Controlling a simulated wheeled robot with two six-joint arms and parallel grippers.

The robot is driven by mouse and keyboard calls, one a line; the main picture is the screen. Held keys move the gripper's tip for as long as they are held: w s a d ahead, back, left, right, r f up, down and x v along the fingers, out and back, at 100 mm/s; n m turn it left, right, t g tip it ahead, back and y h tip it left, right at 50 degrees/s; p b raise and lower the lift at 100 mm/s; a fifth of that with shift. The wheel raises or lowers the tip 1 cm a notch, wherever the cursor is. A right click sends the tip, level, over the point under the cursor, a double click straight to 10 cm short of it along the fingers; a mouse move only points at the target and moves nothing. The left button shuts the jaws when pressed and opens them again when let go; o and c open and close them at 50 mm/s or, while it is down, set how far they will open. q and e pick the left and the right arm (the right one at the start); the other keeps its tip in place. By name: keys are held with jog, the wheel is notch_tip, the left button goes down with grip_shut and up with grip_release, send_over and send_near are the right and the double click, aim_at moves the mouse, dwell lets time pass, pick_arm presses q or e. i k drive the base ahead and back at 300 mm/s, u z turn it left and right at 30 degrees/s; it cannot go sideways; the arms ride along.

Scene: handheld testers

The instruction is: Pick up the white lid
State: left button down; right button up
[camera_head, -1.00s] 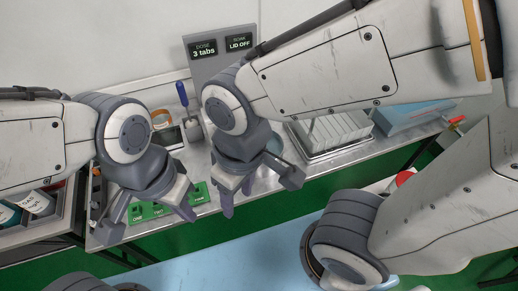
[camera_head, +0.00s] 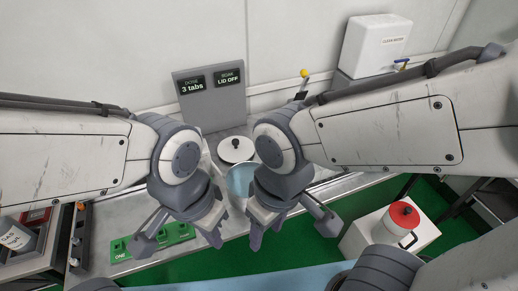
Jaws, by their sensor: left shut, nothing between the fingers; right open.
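The white lid (camera_head: 236,149) is round with a dark knob on top. It shows between my two arms at the back of the metal bench, below the sign panel. A light blue round vessel (camera_head: 240,181) stands just in front of it, partly hidden by my grippers. My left gripper (camera_head: 217,240) is shut and empty, to the left of the vessel and nearer the bench's front. My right gripper (camera_head: 265,236) is open and empty, to the right, in front of the vessel. Neither gripper touches the lid.
A green tray (camera_head: 150,246) with slots lies at the bench's front left. A grey sign panel (camera_head: 208,98) stands behind the lid, reading "3 tabs" and "LID OFF". A white tank (camera_head: 378,46) is at the back right. A red-topped white pot (camera_head: 400,218) sits at the right.

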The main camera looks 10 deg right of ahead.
aim_at(237, 149)
jog(key=z, duration=1.35)
jog(key=i, duration=0.9)
jog(key=u, duration=2.7)
